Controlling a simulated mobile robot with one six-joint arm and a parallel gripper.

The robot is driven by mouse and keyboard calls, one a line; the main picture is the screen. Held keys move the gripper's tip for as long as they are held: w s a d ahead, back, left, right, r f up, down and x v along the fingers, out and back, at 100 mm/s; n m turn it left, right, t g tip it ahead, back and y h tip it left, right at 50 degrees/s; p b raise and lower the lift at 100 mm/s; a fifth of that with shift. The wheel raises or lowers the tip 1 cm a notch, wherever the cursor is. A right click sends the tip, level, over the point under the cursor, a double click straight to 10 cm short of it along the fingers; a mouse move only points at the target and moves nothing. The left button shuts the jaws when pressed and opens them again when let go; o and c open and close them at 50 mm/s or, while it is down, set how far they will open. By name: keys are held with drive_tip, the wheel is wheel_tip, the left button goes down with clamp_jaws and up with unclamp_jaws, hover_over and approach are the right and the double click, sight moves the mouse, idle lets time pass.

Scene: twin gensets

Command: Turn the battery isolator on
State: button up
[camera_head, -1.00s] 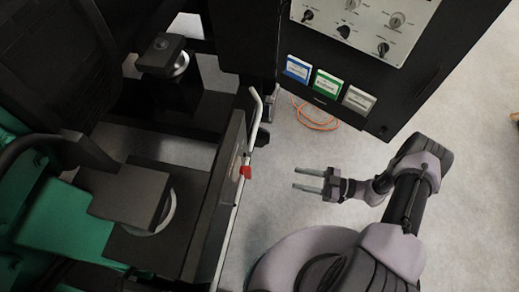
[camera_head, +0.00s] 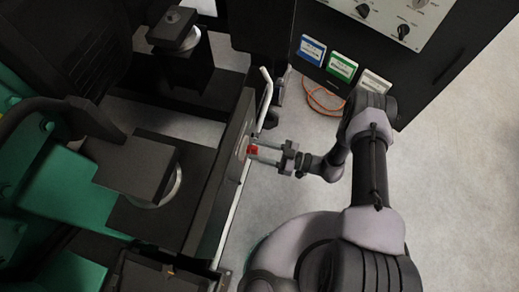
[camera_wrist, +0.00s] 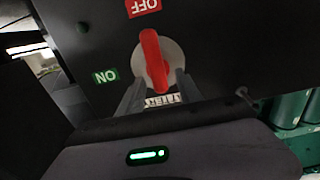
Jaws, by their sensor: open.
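The battery isolator's red handle (camera_wrist: 154,60) sits on a round grey plate on a black panel in the wrist view. The handle points up toward the red OFF label (camera_wrist: 143,7). The green ON label (camera_wrist: 105,76) is to its left. My gripper (camera_wrist: 157,82) is open, with one finger on each side of the handle's lower part; I cannot tell whether they touch it. In the head view the red handle (camera_head: 253,149) shows at the panel's side, between the fingertips of my gripper (camera_head: 262,151).
A white bent rod (camera_head: 266,97) stands beside the panel, close to my gripper. A control cabinet (camera_head: 455,50) with knobs and blue, green and white labels is at upper right. An orange cable (camera_head: 318,100) lies on the floor. Open floor (camera_head: 455,200) is at right.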

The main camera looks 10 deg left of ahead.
clamp_jaws()
drive_tip(key=n, duration=0.1)
drive_tip(key=n+b, duration=0.1)
drive_tip(key=n, duration=0.1)
drive_tip(key=n+b, duration=0.1)
drive_tip(key=shift+s+f+n, duration=0.15)
drive_tip(key=shift+s+n, duration=0.1)
drive_tip(key=shift+n, duration=0.05)
drive_tip(key=n, duration=0.3)
drive_tip(key=n+b, duration=0.1)
drive_tip(key=shift+s+f, duration=0.1)
drive_tip(key=shift+s, duration=0.15)
drive_tip(key=shift+s+f+n+b, duration=0.15)
drive_tip(key=shift+n+b, duration=0.1)
drive_tip(key=shift+n, duration=1.3)
drive_tip(key=shift+w+f+n+b, duration=0.1)
drive_tip(key=shift+n+b, duration=0.15)
drive_tip(key=shift+n, duration=1.25)
drive_tip(key=shift+s+f+n+b, duration=0.15)
drive_tip(key=shift+n+b, duration=0.1)
drive_tip(key=shift+n, duration=1.3)
